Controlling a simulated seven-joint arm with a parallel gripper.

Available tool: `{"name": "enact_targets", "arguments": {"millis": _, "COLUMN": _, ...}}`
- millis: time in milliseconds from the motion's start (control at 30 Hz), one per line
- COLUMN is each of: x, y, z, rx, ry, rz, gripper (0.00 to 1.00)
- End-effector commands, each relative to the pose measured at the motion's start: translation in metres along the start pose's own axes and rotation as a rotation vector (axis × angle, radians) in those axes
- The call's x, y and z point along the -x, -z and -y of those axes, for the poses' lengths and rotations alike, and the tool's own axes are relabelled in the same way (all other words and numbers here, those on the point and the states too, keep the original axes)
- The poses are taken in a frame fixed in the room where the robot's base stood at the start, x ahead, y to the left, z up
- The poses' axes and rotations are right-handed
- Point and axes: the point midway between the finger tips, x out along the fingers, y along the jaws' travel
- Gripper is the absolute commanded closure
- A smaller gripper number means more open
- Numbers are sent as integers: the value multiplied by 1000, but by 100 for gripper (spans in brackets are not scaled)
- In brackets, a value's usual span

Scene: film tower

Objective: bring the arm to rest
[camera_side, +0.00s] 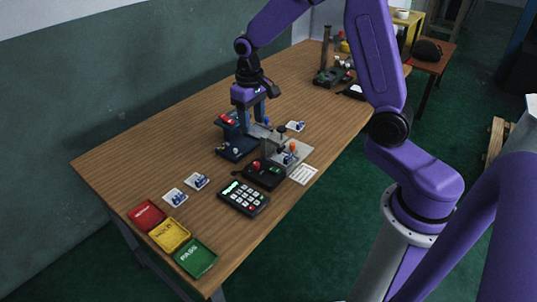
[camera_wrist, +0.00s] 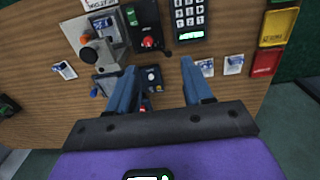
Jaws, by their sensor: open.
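My gripper (camera_side: 252,114) hangs above the middle of the wooden table (camera_side: 130,165), pointing down over a dark blue device with a red part (camera_side: 228,118). In the wrist view, the two blue fingers of my gripper (camera_wrist: 160,78) are spread apart with nothing held between them. The blue device (camera_wrist: 150,80) shows between and beyond the fingers, partly hidden by the left one. From these views I cannot tell exactly how high the fingertips are above it.
Close by are a grey fixture (camera_side: 300,153) with an orange knob, a black box with a red button (camera_side: 263,175) and a keypad (camera_side: 243,198). Red (camera_side: 146,214), yellow (camera_side: 168,235) and green (camera_side: 196,257) trays lie at the near-left end. Small cards (camera_side: 175,197) lie around. A green wall borders the left.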

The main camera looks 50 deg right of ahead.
Motion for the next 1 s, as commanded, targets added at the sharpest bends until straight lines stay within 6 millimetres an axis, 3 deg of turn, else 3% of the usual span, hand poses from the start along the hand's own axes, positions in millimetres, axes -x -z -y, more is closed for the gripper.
{"name": "enact_targets", "arguments": {"millis": 200, "x": 22, "y": -50, "z": 39, "rx": 223, "ry": 7, "rz": -13, "gripper": 49}}
{"name": "enact_targets", "arguments": {"millis": 500, "x": 43, "y": -131, "z": 68, "rx": 523, "ry": 18, "rz": -23, "gripper": 49}}
{"name": "enact_targets", "arguments": {"millis": 733, "x": 53, "y": -197, "z": 72, "rx": 752, "ry": 27, "rz": -31, "gripper": 49}}
{"name": "enact_targets", "arguments": {"millis": 1000, "x": 56, "y": -265, "z": 61, "rx": 1001, "ry": 36, "rz": -37, "gripper": 49}}
